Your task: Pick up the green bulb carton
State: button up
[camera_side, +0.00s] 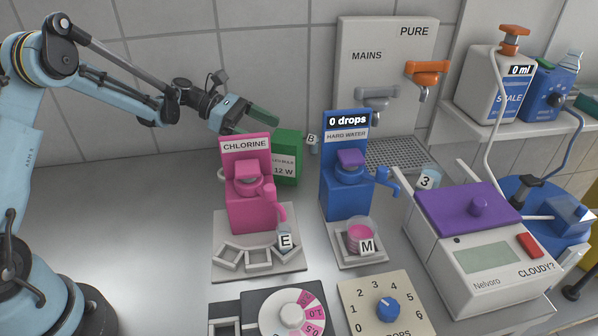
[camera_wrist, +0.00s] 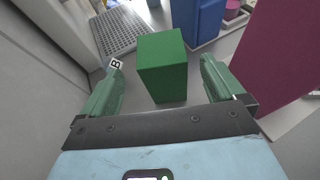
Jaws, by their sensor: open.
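The green bulb carton (camera_side: 287,160) stands upright on the counter behind the pink chlorine dispenser (camera_side: 248,186), which hides its left part. Its visible label reads 12 W. In the wrist view the carton (camera_wrist: 162,62) is ahead of my gripper, in line with the space between the two green fingers. My gripper (camera_side: 262,118) is open and above and to the left of the carton in the side view. In the wrist view the open fingers (camera_wrist: 160,82) show nothing held between them.
The blue hard water dispenser (camera_side: 346,182) stands right of the carton. A small vial marked B (camera_side: 313,143) is close by the carton; its tag (camera_wrist: 116,64) shows near the left finger. A drain grate (camera_side: 395,154) lies behind. The counter at left is clear.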

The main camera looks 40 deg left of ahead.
aim_at(300, 148)
jog(key=x, duration=0.8)
jog(key=shift+d, duration=0.15)
jog(key=shift+c, duration=0.3)
jog(key=c, duration=1)
